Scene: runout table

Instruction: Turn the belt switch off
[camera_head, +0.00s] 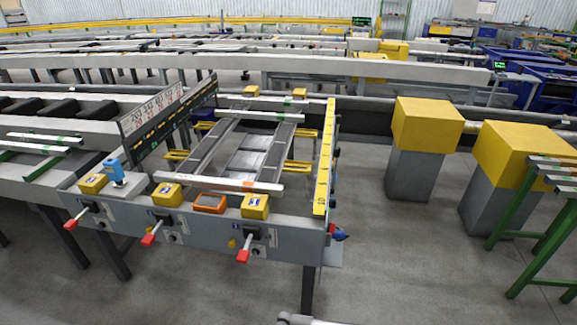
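The front panel (205,229) of the runout table carries three levers with red tips: a left lever (76,219), a middle lever (153,235) and a right lever (246,250). All three slant down toward the lower left from dark mounts. Small round knobs, including a yellow one (232,244), sit on the panel. I cannot tell which control is the belt switch, and no label is readable. Neither gripper shows. A pale grey piece (305,320) at the bottom edge may be part of my arm.
Yellow boxes (167,195), an orange display box (210,203) and a blue device (115,171) stand on the table's front. Yellow-topped grey blocks (424,150) and a green stand (535,235) are on the right. Floor (400,265) between table and stand is clear.

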